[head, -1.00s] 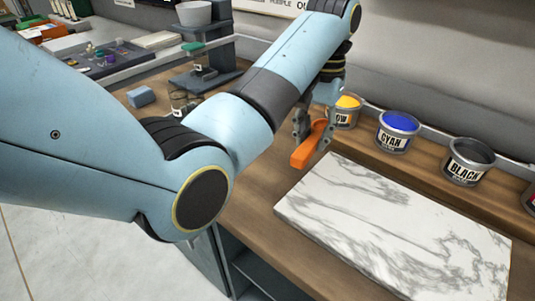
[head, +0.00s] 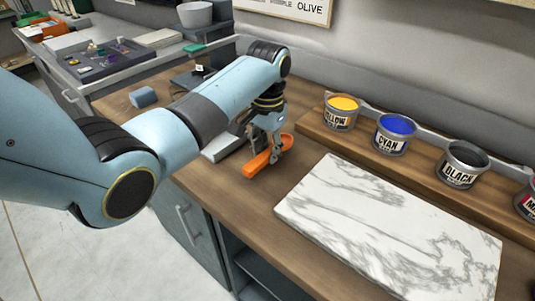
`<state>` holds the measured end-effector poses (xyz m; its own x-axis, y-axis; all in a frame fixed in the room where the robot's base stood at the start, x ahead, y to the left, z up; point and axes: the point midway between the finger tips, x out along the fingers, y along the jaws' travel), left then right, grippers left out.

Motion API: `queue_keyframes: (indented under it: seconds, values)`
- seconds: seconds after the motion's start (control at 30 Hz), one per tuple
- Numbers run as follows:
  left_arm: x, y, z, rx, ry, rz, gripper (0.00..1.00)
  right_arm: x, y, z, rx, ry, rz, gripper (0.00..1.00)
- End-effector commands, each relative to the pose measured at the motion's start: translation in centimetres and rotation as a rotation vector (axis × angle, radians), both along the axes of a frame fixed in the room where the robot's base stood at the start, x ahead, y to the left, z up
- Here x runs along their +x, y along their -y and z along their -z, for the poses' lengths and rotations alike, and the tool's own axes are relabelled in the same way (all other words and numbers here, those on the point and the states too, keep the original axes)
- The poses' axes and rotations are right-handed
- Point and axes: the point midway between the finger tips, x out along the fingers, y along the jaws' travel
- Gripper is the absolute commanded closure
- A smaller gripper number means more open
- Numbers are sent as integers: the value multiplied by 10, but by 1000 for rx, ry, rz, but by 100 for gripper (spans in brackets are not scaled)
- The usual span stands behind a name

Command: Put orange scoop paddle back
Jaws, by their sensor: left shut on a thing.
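The orange scoop paddle (head: 258,163) is at the middle of the wooden bench, left of the marble slab. My left gripper (head: 274,152) is shut on it from above. The paddle lies about level, low over the bench; I cannot tell whether it touches the wood. A grey tray-like piece (head: 226,146) sits just left of the paddle, partly hidden by my arm. My right gripper is not in the head view.
A white marble slab (head: 390,225) lies to the right. A blue-grey block (head: 143,97) and a scale-like stand are at the back left.

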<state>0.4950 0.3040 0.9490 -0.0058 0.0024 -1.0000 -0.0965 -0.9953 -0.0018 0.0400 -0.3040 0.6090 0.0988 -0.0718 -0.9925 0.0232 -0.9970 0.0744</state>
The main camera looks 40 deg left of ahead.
Motion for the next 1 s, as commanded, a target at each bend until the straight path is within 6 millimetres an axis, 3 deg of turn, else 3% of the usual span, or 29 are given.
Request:
queue_keyframes:
  seconds: [0.13,0.47,0.5,0.67,1.0]
  values:
    - [0,0,17,0,0,0,100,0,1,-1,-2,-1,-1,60]
    - [0,0,20,0,0,0,100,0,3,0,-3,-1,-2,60]
    - [0,0,20,0,0,0,74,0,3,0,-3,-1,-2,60]
    - [0,1,20,0,0,0,54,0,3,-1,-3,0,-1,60]
    - [1,0,15,1,3,0,54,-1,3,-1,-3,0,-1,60]
